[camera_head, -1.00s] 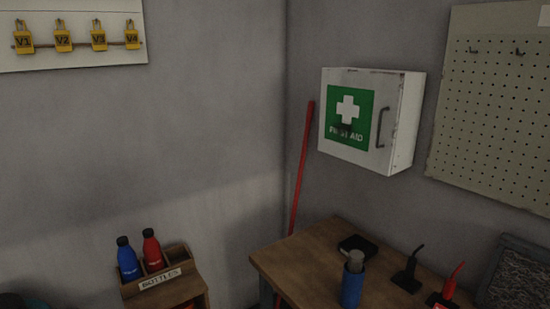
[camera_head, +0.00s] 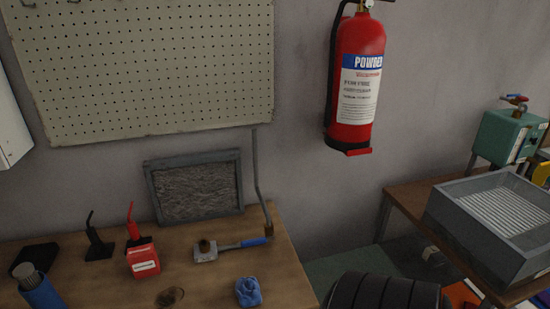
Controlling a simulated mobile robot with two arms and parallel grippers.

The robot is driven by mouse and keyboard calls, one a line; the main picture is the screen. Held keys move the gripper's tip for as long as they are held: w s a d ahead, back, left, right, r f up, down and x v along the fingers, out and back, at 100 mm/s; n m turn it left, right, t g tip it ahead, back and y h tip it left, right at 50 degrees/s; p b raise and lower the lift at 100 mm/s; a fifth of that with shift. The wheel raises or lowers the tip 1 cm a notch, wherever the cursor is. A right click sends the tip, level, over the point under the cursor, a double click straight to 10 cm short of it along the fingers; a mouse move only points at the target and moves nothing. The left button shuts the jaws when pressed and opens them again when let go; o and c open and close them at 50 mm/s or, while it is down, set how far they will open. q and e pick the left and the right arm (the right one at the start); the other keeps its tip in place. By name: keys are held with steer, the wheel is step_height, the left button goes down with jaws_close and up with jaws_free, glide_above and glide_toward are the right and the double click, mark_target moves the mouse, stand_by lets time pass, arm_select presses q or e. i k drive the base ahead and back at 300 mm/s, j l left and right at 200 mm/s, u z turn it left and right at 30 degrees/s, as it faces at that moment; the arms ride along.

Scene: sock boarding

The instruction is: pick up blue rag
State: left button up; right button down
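The blue rag (camera_head: 248,292) is a small crumpled bundle. It lies on the wooden table (camera_head: 215,285) near its right front edge, in the lower middle of the head view. Nothing covers it. Neither of my grippers shows in the head view.
A grey tray (camera_head: 490,225) sits on another table.

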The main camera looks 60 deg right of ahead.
mark_target(248, 290)
steer(key=k+z, duration=0.2)
steer(key=z, duration=1.35)
